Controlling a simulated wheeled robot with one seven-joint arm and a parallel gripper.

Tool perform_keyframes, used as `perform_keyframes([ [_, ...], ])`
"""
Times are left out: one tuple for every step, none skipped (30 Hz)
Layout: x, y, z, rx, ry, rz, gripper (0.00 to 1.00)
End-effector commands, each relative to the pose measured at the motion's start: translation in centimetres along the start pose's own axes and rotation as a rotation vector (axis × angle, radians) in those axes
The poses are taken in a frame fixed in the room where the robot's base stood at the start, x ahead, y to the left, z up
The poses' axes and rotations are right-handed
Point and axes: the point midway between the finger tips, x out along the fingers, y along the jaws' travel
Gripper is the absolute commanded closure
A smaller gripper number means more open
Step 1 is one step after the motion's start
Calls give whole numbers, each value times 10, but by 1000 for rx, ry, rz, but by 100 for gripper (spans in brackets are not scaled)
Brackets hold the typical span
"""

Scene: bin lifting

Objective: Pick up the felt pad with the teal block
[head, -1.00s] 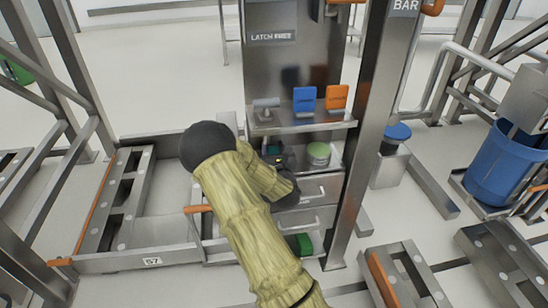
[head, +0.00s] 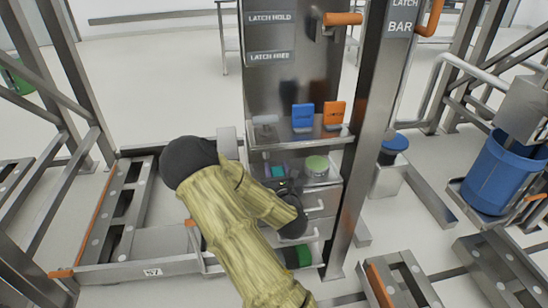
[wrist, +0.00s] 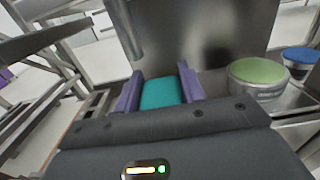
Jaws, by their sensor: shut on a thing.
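The teal block (wrist: 162,92) sits between the two purple fingers of my gripper (wrist: 160,90) in the wrist view, with a finger against each side. My gripper is shut on it. In the head view, the teal block (head: 278,171) shows as a small patch just beyond my dark gripper (head: 284,184), at the shelf below the blue and orange cards. The felt pad under the block is hidden by the gripper body, and I cannot tell whether it touches the shelf.
A round green-topped tin (head: 317,164) stands close to the right of my gripper. Blue (head: 302,117) and orange (head: 334,115) cards stand on the shelf above. A steel post (head: 370,130) rises at the right. A drawer (head: 320,203) lies below.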

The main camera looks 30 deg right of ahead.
Motion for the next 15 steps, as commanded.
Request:
perform_keyframes([
  [-11, 1, 0, -2, 5, 0, 87],
  [-16, 1, 0, -2, 4, 0, 87],
  [-24, 0, 1, -2, 6, -2, 87],
  [-30, 0, 2, -2, 6, -2, 87],
  [-36, 0, 2, -3, 6, -1, 87],
  [-44, 0, 2, -3, 6, -1, 87],
  [-49, 0, 3, -3, 5, -2, 87],
  [-48, 1, 5, -3, 3, 1, 87],
  [-47, 1, 5, -2, 2, 2, 87],
  [-47, 1, 6, -2, 1, 2, 87],
  [-47, 2, 6, -3, 1, 3, 87],
  [-47, 2, 6, -3, 0, 4, 87],
  [-48, 2, 7, -3, 0, 4, 87],
  [-48, 2, 6, -3, 1, 3, 87],
  [-49, 2, 7, -2, 1, 4, 87],
])
